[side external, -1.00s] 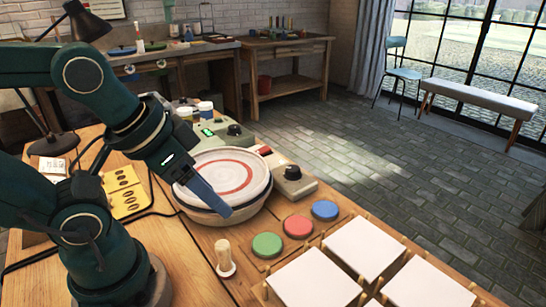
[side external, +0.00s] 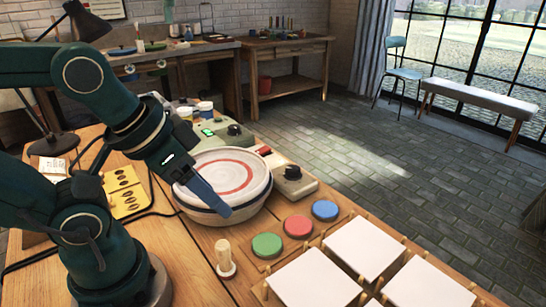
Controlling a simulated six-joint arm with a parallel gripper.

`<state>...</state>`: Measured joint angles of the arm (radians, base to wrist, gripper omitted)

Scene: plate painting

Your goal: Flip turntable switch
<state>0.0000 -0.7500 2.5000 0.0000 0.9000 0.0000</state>
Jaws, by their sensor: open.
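The turntable (side external: 190,212) stands on the wooden table, carrying a white plate (side external: 205,165) with a red ring painted on it. A pale control box (side external: 300,186) with a black knob sits right of the turntable, and a red switch (side external: 264,150) shows on its far end. A green box (side external: 215,142) with a lit display and a dark knob stands behind. My gripper (side external: 225,212) is over the plate's near edge, angled down; its fingers look like one blue-grey piece from here. It is open and holds nothing visible. Whether it touches the plate cannot be told.
A wooden-handled stamp (side external: 224,258) stands in front. White tiles (side external: 365,248) in a peg rack fill the near right. Small jars (side external: 205,108) stand behind the green box.

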